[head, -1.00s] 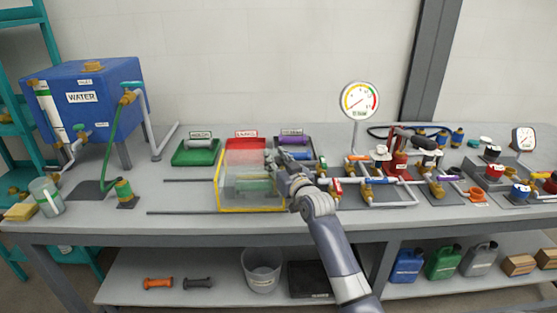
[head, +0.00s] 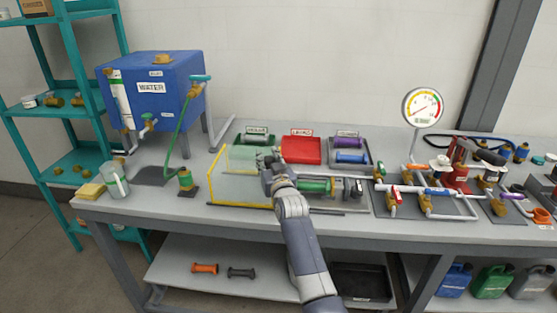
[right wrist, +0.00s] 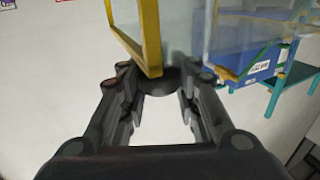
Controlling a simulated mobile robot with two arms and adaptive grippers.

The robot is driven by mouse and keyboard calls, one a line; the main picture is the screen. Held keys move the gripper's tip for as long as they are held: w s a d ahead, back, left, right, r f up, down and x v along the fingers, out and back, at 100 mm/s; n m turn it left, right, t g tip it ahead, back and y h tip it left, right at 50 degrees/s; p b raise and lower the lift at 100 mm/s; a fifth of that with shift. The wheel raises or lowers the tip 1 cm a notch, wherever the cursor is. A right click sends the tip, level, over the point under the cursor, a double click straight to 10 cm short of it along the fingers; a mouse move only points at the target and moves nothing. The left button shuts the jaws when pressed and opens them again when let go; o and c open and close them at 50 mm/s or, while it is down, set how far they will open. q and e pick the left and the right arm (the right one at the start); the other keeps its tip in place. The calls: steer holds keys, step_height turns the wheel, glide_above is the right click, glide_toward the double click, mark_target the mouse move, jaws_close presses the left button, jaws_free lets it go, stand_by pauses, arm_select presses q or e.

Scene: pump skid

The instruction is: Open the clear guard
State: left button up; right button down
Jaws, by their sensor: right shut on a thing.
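The clear guard (head: 238,188), a see-through box with yellow edges, stands on the bench to the left of the pump, whose green cylinder (head: 312,186) is uncovered. My right gripper (head: 268,165) is at the guard's right end. In the right wrist view, my right gripper's fingers (right wrist: 160,92) close around a dark round part (right wrist: 158,78) just under the guard's yellow edge (right wrist: 150,45). The gripper hides most of this part. My left gripper is not in view.
The red tray (head: 301,151) is empty, beside the green tray (head: 253,140) and a tray with rollers (head: 352,168). A green roller with a hose (head: 185,180), a clear jug (head: 116,180) and the blue water tank (head: 155,90) stand left. Pipework with valves (head: 425,200) is at right.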

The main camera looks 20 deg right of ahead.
steer(key=shift+w+a+f, duration=0.15)
steer(key=shift+a+f, duration=0.15)
steer(key=shift+a, duration=0.05)
steer(key=c, duration=1.6)
jaws_free()
steer(key=o, duration=0.4)
steer(key=shift+c, duration=0.2)
steer(key=shift+r, duration=0.2)
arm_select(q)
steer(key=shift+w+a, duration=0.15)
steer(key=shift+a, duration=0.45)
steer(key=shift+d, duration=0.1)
arm_select(e)
steer(key=shift+d, duration=0.1)
